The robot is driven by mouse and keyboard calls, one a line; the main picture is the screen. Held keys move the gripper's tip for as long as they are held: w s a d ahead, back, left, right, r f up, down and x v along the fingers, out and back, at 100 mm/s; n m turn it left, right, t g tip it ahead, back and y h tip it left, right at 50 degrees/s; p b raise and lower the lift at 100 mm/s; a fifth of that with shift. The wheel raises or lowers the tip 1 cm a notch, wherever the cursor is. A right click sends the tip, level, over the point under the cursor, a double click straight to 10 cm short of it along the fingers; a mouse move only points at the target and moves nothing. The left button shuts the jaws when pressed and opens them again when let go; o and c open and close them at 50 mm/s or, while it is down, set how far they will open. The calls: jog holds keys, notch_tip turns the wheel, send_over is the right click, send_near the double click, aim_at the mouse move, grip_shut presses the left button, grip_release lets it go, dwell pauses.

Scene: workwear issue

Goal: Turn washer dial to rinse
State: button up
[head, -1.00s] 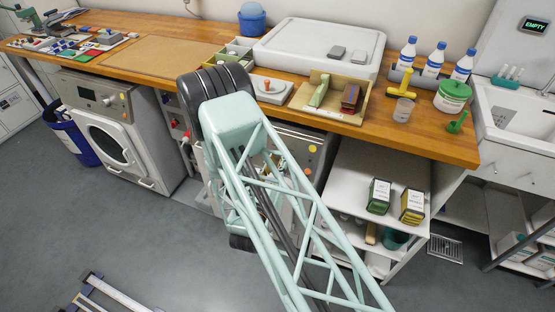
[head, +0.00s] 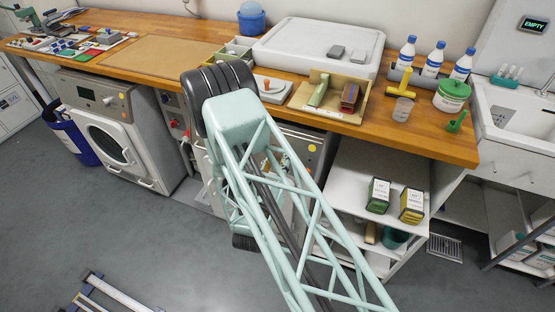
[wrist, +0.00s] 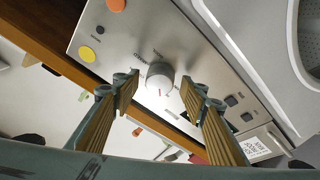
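In the wrist view a round grey-white dial (wrist: 160,76) stands out from the washer's silver control panel (wrist: 125,50). Small printed words ring it, too small to read, so I cannot tell its setting. My gripper (wrist: 160,92) is open, with one ribbed finger on each side of the dial. Clear gaps show between the dial and both fingers; I cannot tell how far the fingertips are from the panel. In the head view part of this washer's panel (head: 312,147) shows behind my arm, which hides the dial and my gripper.
The panel bears an orange sticker (wrist: 115,5), a yellow sticker (wrist: 87,54) and dark buttons (wrist: 231,101). The wooden worktop (head: 440,146) overhangs the machines. A white shelf unit with green (head: 378,195) and yellow boxes (head: 412,202) stands to the right. Another front-loader (head: 150,125) stands left.

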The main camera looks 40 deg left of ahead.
jog(key=shift+s, duration=0.1)
jog(key=v, duration=1.1)
jog(key=shift+s+d, duration=0.2)
jog(key=shift+s, duration=0.15)
jog(key=shift+w, duration=0.1)
dwell(0.6)
